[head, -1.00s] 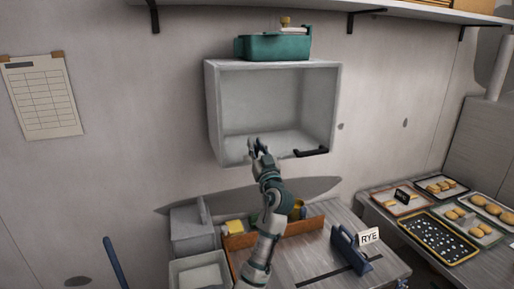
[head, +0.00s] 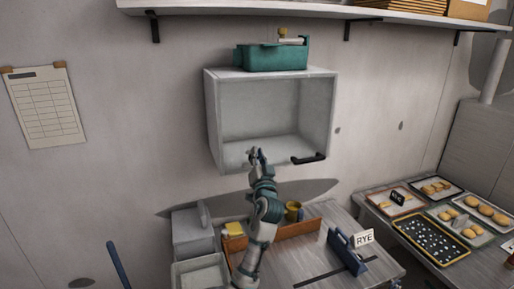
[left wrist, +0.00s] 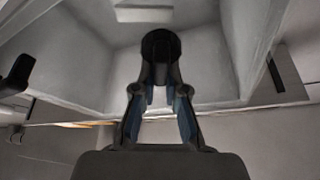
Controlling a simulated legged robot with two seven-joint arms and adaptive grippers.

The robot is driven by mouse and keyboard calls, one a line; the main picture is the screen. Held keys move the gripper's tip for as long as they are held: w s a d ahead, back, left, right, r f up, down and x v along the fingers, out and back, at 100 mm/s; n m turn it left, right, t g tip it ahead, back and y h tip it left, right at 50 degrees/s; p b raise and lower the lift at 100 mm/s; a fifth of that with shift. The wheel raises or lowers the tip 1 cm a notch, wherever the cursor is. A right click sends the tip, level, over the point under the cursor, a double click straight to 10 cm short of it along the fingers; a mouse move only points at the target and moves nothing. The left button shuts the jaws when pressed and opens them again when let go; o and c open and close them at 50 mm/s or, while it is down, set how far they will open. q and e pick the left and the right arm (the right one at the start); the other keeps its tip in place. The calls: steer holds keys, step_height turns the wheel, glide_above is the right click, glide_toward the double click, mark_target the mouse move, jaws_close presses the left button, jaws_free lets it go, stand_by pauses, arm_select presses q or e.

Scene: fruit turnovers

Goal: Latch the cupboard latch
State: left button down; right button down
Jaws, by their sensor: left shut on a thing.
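The grey cupboard (head: 213,125) on the wall has an open front, and its empty inside shows. A black bar handle (head: 308,158) sits at its lower right front edge and also shows in the left wrist view (left wrist: 18,75). My left gripper (head: 256,154) is at the cupboard's lower front edge, left of the handle. In the left wrist view its fingers (left wrist: 160,80) are closed on a dark, rounded piece (left wrist: 160,43), which looks like the latch. The fingers hide much of this piece. My right gripper is not in view.
A teal box (head: 272,57) stands on top of the cupboard, below a wall shelf (head: 240,12). Below are a counter with a blue holder (head: 346,252), a RYE sign (head: 364,238) and a yellow cup (head: 293,211). Pastry trays (head: 437,238) lie at the right.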

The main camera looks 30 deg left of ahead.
arm_select(q)
steer(key=shift+w+d+f+m+g+h+p, duration=0.15)
steer(key=shift+f+m+h+p, duration=0.3)
steer(key=shift+m+h+p, duration=1.4)
steer(key=shift+w+f+m+g+h+p, duration=0.2)
steer(key=shift+f+m+p, duration=0.45)
steer(key=shift+m, duration=2.5)
steer(key=shift+w+d+f+m+g+h+p, duration=0.2)
steer(key=shift+m+h+p, duration=0.75)
steer(key=shift+m+p, duration=1.1)
steer(key=shift+a+m+b, duration=0.2)
steer(key=shift+m+b, duration=0.3)
steer(key=shift+m, duration=0.15)
